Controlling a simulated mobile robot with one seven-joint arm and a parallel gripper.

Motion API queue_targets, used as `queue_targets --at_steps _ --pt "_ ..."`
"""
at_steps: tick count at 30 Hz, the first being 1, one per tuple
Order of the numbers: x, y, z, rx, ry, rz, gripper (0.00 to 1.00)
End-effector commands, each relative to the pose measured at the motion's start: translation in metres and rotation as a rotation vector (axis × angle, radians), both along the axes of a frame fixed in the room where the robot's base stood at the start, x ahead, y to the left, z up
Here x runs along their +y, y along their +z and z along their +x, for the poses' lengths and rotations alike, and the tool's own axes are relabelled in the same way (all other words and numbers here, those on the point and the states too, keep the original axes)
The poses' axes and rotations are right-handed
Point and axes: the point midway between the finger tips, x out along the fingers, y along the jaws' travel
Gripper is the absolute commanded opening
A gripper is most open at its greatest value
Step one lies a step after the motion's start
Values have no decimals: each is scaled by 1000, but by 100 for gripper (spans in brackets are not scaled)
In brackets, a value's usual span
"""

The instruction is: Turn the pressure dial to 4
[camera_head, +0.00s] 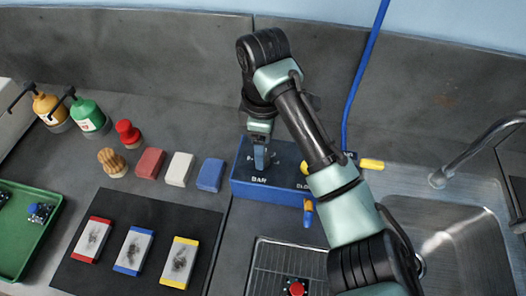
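The blue control box (240,188) stands at the back of the bench, left of the sink. White letters reading "BAR" show on its top, with other lettering partly covered. My gripper (260,160) points down over the left part of this box, just above the "BAR" lettering. The pressure dial is not clearly visible; my gripper covers that spot. I cannot tell whether the fingers touch it or how far apart they are. A yellow handle (372,164) sticks out to the right of the box. A blue and orange piece (308,212) hangs at its front right.
A sink (455,240) with a faucet (470,150) is at the right. A wire rack (262,268) lies in front of the box.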

Motion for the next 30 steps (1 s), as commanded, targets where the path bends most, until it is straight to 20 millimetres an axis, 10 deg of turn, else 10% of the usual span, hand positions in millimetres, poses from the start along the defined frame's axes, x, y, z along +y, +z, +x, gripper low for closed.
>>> queue_targets --at_steps 16,27,30 --pt "0 -26 0 0 0 0 69" --pt "0 -26 0 0 0 1 4" --pt "0 -26 0 0 0 1 0"
